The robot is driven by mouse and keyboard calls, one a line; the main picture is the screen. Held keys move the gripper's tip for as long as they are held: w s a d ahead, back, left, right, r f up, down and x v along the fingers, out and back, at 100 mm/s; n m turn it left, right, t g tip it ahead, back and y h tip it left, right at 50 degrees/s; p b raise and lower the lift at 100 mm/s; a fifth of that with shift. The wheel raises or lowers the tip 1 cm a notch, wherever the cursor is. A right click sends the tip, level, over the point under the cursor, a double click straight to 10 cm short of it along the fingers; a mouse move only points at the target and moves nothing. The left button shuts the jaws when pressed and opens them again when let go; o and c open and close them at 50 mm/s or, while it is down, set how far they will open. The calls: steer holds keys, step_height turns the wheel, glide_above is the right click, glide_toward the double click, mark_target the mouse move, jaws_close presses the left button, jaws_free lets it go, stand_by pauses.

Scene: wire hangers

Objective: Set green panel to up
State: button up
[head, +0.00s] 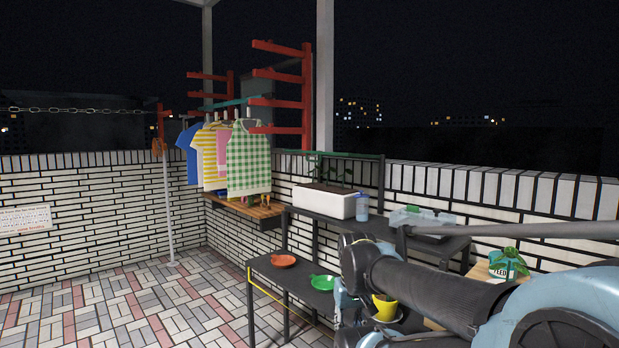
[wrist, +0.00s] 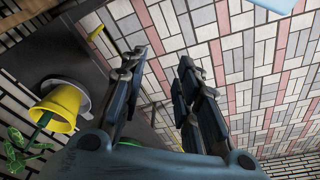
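No single panel stands out as the green one. A green-and-white checked garment (head: 249,160) hangs from the red rack in the head view. A green bar (head: 330,154) runs along the top of a dark frame behind the tables. A green rod (head: 245,101) spans the rack's red arms. My gripper (wrist: 160,78) is open in the wrist view, with an empty gap between its dark fingers. It is well apart from the rack and garments. In the head view my arm reaches low over the front table, and the fingers are hard to make out.
The dark front table (head: 268,268) carries an orange dish (head: 284,261), a green dish (head: 322,282) and a yellow pot (head: 384,307), close to my arm. A white planter (head: 324,203) and a blue bottle (head: 362,207) stand behind.

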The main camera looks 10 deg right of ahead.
steer(key=m+t+y, duration=0.1)
steer(key=t+y, duration=0.8)
steer(key=t, duration=1.4)
glide_toward(314, 161)
steer(key=x, duration=1)
steer(key=shift+w+f, duration=0.1)
steer(key=shift+w, duration=0.5)
steer(key=shift+c, duration=0.6)
jaws_close()
